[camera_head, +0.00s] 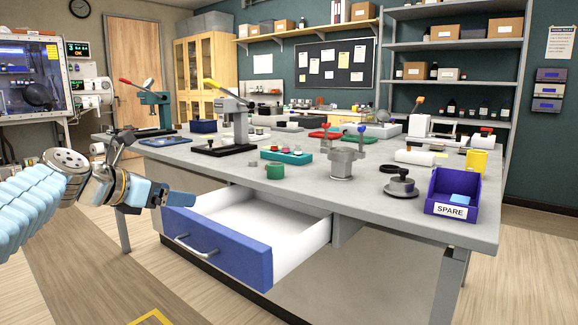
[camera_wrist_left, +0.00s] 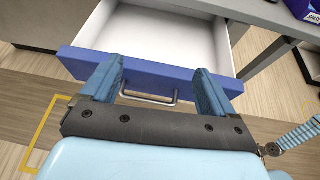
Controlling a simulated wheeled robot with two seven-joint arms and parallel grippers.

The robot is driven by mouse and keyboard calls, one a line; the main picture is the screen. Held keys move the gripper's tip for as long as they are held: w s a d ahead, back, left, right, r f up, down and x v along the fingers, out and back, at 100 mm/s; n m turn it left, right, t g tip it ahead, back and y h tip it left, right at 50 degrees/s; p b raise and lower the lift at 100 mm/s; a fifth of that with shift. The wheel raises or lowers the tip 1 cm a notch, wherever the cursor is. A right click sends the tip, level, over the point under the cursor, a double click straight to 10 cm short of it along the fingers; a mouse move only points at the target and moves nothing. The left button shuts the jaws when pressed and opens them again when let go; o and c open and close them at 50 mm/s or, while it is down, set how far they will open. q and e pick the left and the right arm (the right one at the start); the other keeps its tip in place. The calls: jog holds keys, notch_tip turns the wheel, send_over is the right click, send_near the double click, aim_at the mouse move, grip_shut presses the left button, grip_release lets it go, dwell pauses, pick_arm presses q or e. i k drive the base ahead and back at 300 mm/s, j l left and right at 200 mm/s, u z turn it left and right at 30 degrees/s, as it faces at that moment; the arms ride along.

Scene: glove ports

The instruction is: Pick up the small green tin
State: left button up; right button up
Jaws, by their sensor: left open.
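The small green tin (camera_head: 275,171) stands on the grey workbench (camera_head: 380,208) near its front edge, behind the open drawer. My left gripper (camera_head: 180,195) is open and empty, in front of and above the blue drawer front at the left, well to the left of the tin. In the left wrist view my left gripper (camera_wrist_left: 160,82) has its two blue fingers apart, with the drawer handle (camera_wrist_left: 148,100) showing between them. I cannot tell whether the fingers touch the drawer. The tin does not show in the left wrist view.
The blue-fronted drawer (camera_head: 215,246) is pulled out, its visible white inside empty. Near the tin are a teal tray (camera_head: 287,156) of small items, a press (camera_head: 231,125) and a metal fixture (camera_head: 342,163). A SPARE bin (camera_head: 452,192) stands at the right corner.

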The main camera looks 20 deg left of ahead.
aim_at(276, 171)
jog(key=i+l, duration=0.2)
jog(key=i, duration=0.25)
jog(key=i+l, duration=0.2)
jog(key=i, duration=0.25)
